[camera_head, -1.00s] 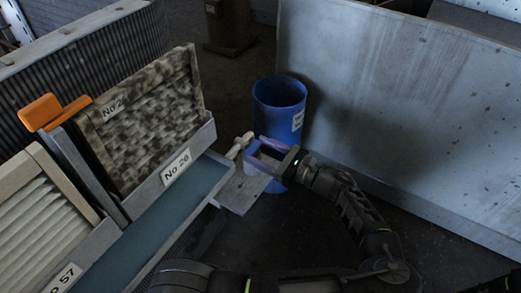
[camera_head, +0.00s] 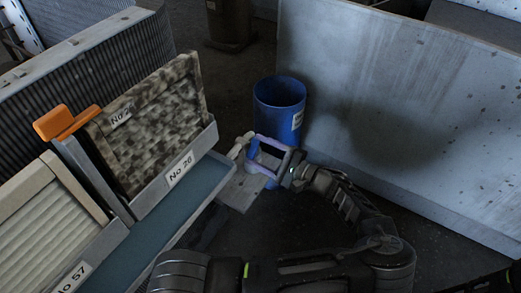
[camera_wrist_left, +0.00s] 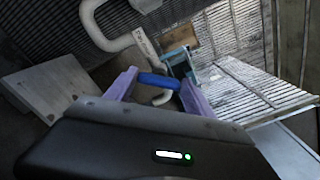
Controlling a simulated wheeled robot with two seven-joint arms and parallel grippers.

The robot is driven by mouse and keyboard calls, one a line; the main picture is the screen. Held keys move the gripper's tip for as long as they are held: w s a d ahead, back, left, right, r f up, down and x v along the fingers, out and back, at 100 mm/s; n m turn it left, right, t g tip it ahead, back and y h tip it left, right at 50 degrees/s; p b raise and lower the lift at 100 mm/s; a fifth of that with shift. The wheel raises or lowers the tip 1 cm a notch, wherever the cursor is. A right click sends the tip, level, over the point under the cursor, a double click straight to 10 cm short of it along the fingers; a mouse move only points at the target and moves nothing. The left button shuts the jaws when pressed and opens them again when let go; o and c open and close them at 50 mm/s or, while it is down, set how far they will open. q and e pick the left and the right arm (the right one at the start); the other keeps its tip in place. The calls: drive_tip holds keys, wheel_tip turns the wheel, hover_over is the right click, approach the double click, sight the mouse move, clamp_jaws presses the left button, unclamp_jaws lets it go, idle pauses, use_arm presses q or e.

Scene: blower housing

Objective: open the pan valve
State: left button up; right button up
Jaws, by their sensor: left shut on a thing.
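My left gripper (camera_head: 250,153) has purple fingers and sits beside the pale pipe end (camera_head: 238,147) at the corner of the filter unit. In the left wrist view the left gripper (camera_wrist_left: 159,80) is shut on a blue valve handle (camera_wrist_left: 157,80), which spans between its fingertips. A white pipe (camera_wrist_left: 112,42) bends down near the handle, and a short white curved piece shows just below it. The valve body is mostly hidden in both views. My right gripper is not in view.
A blue barrel (camera_head: 279,106) stands just behind my left gripper. A large grey panel (camera_head: 400,110) rises on the right. Filter frames, including one labelled No 26 (camera_head: 155,130), stand in the unit on the left. A grey plate (camera_head: 240,191) lies below the gripper.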

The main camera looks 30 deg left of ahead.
use_arm(q)
drive_tip(key=n, duration=0.3)
drive_tip(key=shift+f+n, duration=0.1)
drive_tip(key=shift+n, duration=0.3)
drive_tip(key=shift+f+n+b, duration=0.1)
drive_tip(key=shift+n+b, duration=0.3)
drive_tip(key=shift+n, duration=1.6)
drive_tip(key=o, duration=1.4)
drive_tip(key=shift+d+p, duration=0.7)
drive_tip(key=shift+d, duration=3.25)
